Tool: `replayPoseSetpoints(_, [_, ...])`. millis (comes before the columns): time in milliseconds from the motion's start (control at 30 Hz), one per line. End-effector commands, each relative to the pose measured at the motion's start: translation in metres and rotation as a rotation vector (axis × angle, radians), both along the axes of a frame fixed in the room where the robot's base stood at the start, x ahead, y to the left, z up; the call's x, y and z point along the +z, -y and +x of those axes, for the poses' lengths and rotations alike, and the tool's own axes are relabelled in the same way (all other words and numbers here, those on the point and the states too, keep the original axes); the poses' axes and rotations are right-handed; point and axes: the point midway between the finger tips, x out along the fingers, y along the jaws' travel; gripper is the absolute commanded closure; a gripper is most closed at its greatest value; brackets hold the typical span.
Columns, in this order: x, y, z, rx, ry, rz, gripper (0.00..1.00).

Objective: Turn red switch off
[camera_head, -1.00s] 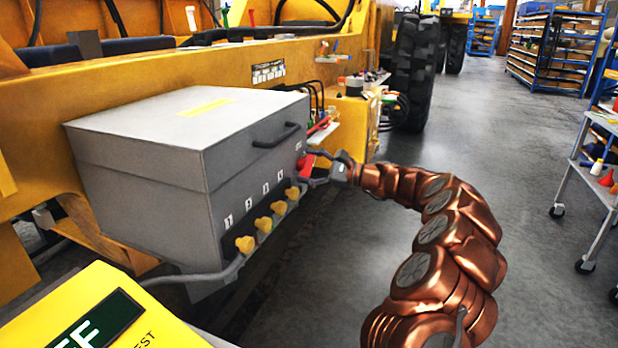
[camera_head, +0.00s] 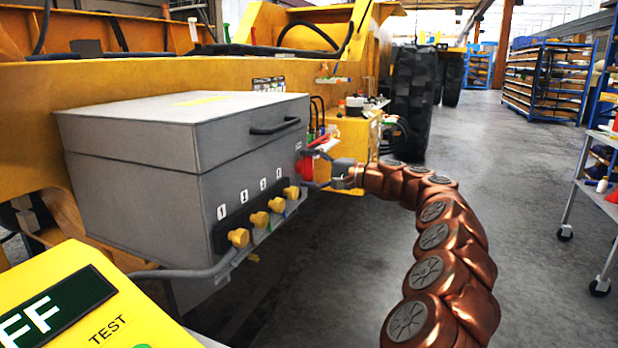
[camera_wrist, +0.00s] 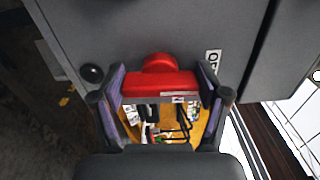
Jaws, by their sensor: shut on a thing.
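The red switch (camera_wrist: 160,84) is a red bar with a rounded hub, on the grey side of the box. An "OFF"-like label, partly cut from view, stands just right of it. My gripper (camera_wrist: 162,90) has its purple-lined fingers on both sides of the red bar and is shut on it. In the head view, the red switch (camera_head: 304,170) shows at the far end of the grey box (camera_head: 140,165), partly covered by my gripper (camera_head: 318,170). I cannot tell the switch's exact setting.
The box front carries several yellow knobs (camera_head: 258,219) and a black handle (camera_head: 275,127). A yellow tester (camera_head: 130,322) fills the lower left. A cart (camera_head: 590,190) and shelves (camera_head: 548,80) stand at the right. The grey floor (camera_head: 530,270) between is clear.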

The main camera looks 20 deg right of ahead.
Motion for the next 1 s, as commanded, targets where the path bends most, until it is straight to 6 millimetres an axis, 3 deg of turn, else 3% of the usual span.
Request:
replayPoseSetpoints(667, [-0.0002, 0.0000, 0.0001, 0.000, 0.046, -0.048, 0.60])
replayPoseSetpoints(700, [-0.0001, 0.0001, 0.0001, 0.000, 0.046, -0.048, 0.24])
replayPoseSetpoints(933, [-0.0003, 0.0002, 0.0001, 0.000, 0.045, -0.047, 0.00])
replayPoseSetpoints(1000, [-0.0003, 0.0003, 0.0001, 0.000, 0.046, -0.046, 0.00])
